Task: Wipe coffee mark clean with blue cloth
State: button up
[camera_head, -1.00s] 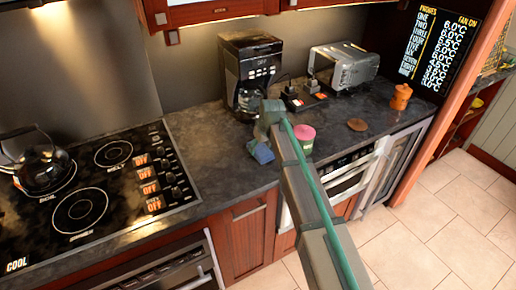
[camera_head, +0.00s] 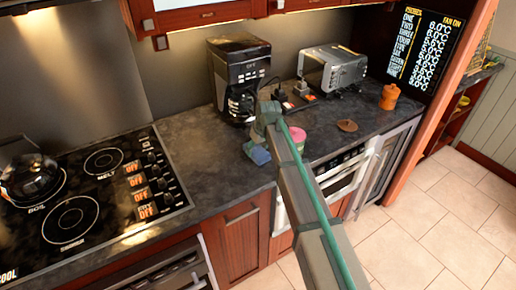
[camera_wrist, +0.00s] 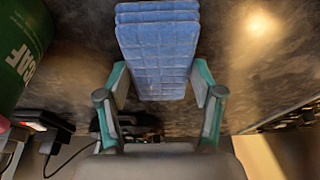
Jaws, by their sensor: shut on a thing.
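The blue cloth (camera_head: 257,154) is a folded, quilted pad at the counter in front of the coffee maker. In the wrist view the cloth (camera_wrist: 160,50) stands between the two fingers of my gripper (camera_wrist: 160,78), which is shut on it. The head view is too small to tell whether the cloth touches the counter. A flat, round brown patch (camera_head: 347,125) lies on the counter to the right of the cloth; it may be the coffee mark. It does not show in the wrist view.
A pink-topped tub (camera_head: 298,138) stands close right of the cloth; a green container (camera_wrist: 20,50) shows at the wrist view's left. The coffee maker (camera_head: 237,75), plugs (camera_head: 283,98), toaster (camera_head: 334,68) and orange pot (camera_head: 389,97) stand around. The stove (camera_head: 100,190) is left.

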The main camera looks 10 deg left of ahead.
jog(key=shift+s+a, duration=3.5)
jog(key=shift+w+d, duration=3.7)
jog(key=shift+d, duration=0.1)
jog(key=shift+s+a, duration=3.7)
jog(key=shift+a, duration=0.05)
